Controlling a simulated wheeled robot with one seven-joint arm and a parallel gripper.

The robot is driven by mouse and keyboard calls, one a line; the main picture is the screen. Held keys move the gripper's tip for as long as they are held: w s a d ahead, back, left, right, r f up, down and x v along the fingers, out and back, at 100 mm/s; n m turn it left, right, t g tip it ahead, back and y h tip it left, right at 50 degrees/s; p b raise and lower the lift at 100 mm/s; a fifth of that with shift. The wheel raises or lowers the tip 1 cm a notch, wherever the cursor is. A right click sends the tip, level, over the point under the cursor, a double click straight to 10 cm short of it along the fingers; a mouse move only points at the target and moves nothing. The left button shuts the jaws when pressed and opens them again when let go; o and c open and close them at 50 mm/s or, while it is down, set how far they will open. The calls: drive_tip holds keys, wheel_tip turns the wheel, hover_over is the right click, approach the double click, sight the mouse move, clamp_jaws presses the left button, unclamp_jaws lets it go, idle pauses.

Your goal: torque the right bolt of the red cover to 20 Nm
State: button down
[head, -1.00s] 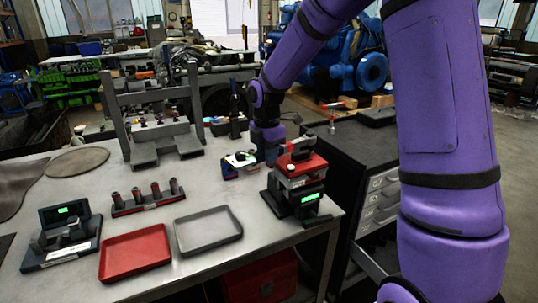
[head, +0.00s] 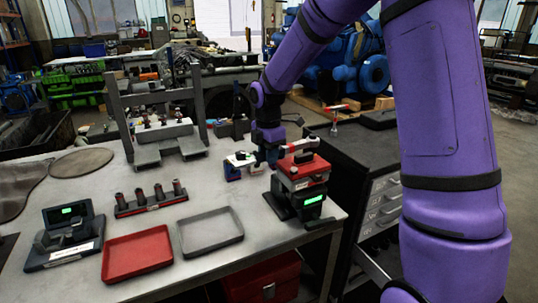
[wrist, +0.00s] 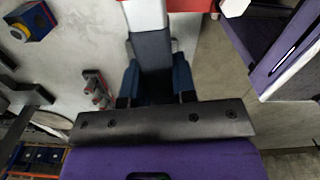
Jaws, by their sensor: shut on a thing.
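The red cover (head: 302,169) sits on a dark stand with a lit green display (head: 312,200) near the table's right end. My gripper (head: 271,158) is beside the stand, on its left, with its fingers mostly hidden in the head view. In the wrist view my gripper (wrist: 155,92) is shut on a grey bar-like tool (wrist: 151,48), whose far end meets a white part and something red at the top edge.
A red tray (head: 137,254), a grey tray (head: 210,231) and a rack of dark cylinders (head: 150,199) lie left of the stand. A dark drawer cabinet (head: 365,150) stands right of the table.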

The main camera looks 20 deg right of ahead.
drive_tip(key=shift+w+r, duration=0.1)
drive_tip(key=shift+w, duration=0.1)
drive_tip(key=shift+w+a, duration=0.1)
drive_tip(key=shift+w, duration=0.25)
drive_tip(key=shift+w+m, duration=0.1)
drive_tip(key=shift+m, duration=0.2)
drive_tip(key=shift+w, duration=0.35)
drive_tip(key=shift+w+m, duration=0.1)
drive_tip(key=shift+m, duration=0.2)
drive_tip(key=shift+w+m, duration=0.3)
drive_tip(key=shift+w, duration=0.05)
drive_tip(key=shift+w, duration=0.1)
drive_tip(key=shift+w+m, duration=0.3)
drive_tip(key=shift+w, duration=0.05)
